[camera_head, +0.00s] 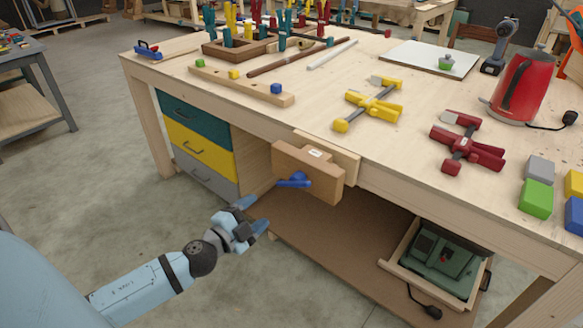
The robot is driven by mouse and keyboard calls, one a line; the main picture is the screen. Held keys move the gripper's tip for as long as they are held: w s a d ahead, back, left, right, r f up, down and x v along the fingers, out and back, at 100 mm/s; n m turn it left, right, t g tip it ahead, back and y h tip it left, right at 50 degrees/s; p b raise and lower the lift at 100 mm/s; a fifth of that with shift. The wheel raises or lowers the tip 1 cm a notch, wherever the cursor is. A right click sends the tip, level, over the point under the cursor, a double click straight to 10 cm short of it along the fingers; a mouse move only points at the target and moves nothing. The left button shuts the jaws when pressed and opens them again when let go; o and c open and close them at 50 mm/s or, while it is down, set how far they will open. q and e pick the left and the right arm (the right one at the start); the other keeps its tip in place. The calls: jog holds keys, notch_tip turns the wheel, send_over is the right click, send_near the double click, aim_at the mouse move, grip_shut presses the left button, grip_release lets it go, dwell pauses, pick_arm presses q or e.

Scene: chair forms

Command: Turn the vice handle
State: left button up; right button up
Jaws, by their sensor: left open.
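The wooden vice (307,171) is fixed to the front edge of the workbench (400,165), a little right of the drawers. Its blue handle (294,180) sticks out from the front face and points left. My left gripper (254,214) is in front of the bench, below and left of the handle, apart from it. Its light blue fingers are spread and empty. My right gripper is not in view.
Teal, yellow and grey drawers (200,150) are left of the vice. A lower shelf (330,235) holds a green machine case (440,259). The floor in front is clear.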

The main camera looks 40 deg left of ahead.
aim_at(288, 185)
pick_arm(q)
jog(key=w, duration=0.9)
jog(key=w+d+p, duration=0.1)
jog(key=w, duration=0.3)
jog(key=shift+w, duration=0.25)
jog(key=shift+c, duration=0.3)
jog(key=c, duration=0.8)
jog(key=shift+m, duration=1.4)
jog(key=o, duration=0.9)
jog(key=shift+c, duration=0.2)
